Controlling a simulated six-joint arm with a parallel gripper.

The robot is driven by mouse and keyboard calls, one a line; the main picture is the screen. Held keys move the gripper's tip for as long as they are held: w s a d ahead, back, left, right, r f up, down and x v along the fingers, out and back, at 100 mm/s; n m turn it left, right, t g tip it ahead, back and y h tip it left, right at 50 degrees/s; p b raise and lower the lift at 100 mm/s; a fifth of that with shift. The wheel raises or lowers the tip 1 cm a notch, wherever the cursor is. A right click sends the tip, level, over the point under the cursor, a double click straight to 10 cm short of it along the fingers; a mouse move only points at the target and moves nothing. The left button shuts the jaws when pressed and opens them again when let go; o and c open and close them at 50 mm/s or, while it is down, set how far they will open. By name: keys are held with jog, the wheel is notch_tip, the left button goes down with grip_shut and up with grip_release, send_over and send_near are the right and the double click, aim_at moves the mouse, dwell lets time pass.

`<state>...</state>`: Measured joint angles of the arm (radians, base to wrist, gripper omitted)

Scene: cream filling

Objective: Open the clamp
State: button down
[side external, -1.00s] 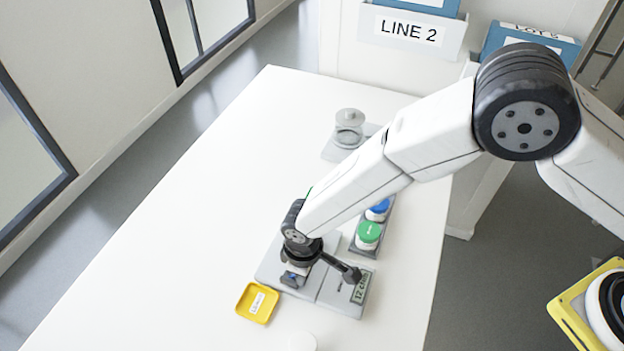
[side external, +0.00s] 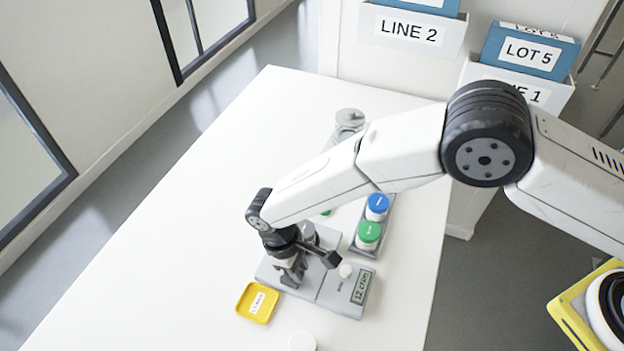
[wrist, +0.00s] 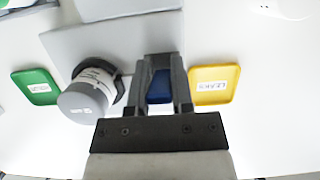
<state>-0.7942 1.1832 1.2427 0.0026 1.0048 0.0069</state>
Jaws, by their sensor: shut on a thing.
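The clamp's station is a grey plate (side external: 322,288) with a small readout, low in the side view. A jar with a grey lid (wrist: 84,102) stands in the clamp's dark ring (wrist: 116,88), left of my fingers in the wrist view; its lid (side external: 308,232) shows partly behind my gripper in the side view. My gripper (wrist: 163,62) points down over the plate. Its two fingers are shut on a blue piece, which appears to be the clamp's handle (wrist: 160,88). In the side view my gripper (side external: 291,276) hides that handle. The clamp's exact opening cannot be seen.
A yellow tray (side external: 257,303) lies close beside the plate. A grey rack (side external: 364,249) holds jars with blue and green lids behind the plate. A green tray (wrist: 36,87) lies beyond the jar. A clear round item (side external: 349,121) stands farther back. The table's left side is bare.

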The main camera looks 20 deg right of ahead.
jog(key=shift+w+a+r+g+h, duration=0.1)
jog(key=shift+w+a+g+h, duration=0.15)
jog(key=shift+g+h, duration=0.35)
jog(key=shift+w+a+g+h, duration=0.25)
jog(key=shift+a+g+h, duration=0.05)
jog(key=shift+g+h, duration=0.6)
dwell(0.4)
jog(key=c, duration=0.5)
grip_release()
jog(key=shift+r, duration=0.1)
jog(key=shift+w+a+r, duration=0.15)
jog(key=shift+v, duration=1.2)
notch_tip(320, 180, up, 7)
